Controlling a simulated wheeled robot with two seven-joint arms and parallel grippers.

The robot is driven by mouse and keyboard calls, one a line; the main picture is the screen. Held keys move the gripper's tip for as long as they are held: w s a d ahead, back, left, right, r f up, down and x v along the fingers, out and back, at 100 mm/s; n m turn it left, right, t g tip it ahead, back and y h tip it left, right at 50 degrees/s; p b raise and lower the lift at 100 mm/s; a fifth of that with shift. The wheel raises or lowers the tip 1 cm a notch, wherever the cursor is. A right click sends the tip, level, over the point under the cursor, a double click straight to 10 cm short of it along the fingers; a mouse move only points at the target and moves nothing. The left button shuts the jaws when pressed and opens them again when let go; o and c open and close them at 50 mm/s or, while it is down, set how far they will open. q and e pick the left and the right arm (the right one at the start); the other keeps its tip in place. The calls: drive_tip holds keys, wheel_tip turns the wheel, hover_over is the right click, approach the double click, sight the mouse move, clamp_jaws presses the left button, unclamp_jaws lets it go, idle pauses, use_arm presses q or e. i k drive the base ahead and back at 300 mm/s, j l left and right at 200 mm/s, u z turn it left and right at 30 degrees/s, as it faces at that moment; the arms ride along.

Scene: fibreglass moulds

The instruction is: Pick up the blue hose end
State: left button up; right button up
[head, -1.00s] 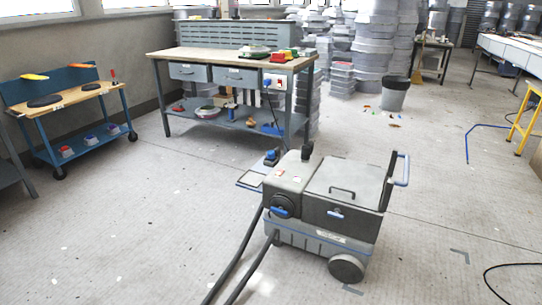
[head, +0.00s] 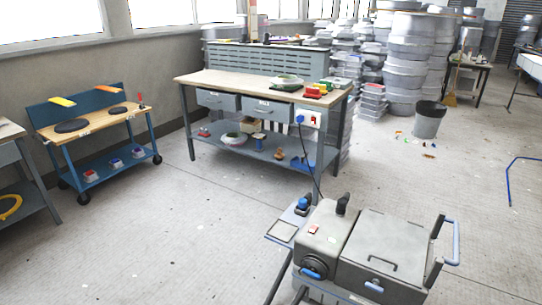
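A grey wheeled machine (head: 390,240) with a black-and-blue front fitting (head: 313,272) stands at the lower right. A dark hose (head: 280,284) runs from its front down out of the picture, so its far end is hidden. A small blue part (head: 302,205) sits beside the machine by a flat blue-edged tray (head: 282,231). I cannot tell which blue part, if any, is the hose end. Neither of my grippers shows in the head view.
A workbench (head: 215,80) with drawers and a lower shelf stands behind the machine. A black cable hangs from its blue plug (head: 300,118). A blue trolley (head: 77,175) stands at left, a grey bin (head: 428,122) at right. The floor (head: 150,250) at left front is clear.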

sight(303, 206)
drive_tip(key=i+j+u, duration=0.2)
drive_tip(key=i+u, duration=0.15)
drive_tip(key=i, duration=0.5)
drive_tip(key=i+u, duration=0.3)
drive_tip(key=i, duration=0.55)
drive_tip(key=i+j+z, duration=0.1)
drive_tip(key=i+z, duration=0.3)
drive_tip(key=i+j+z, duration=0.25)
drive_tip(key=i+z, duration=0.15)
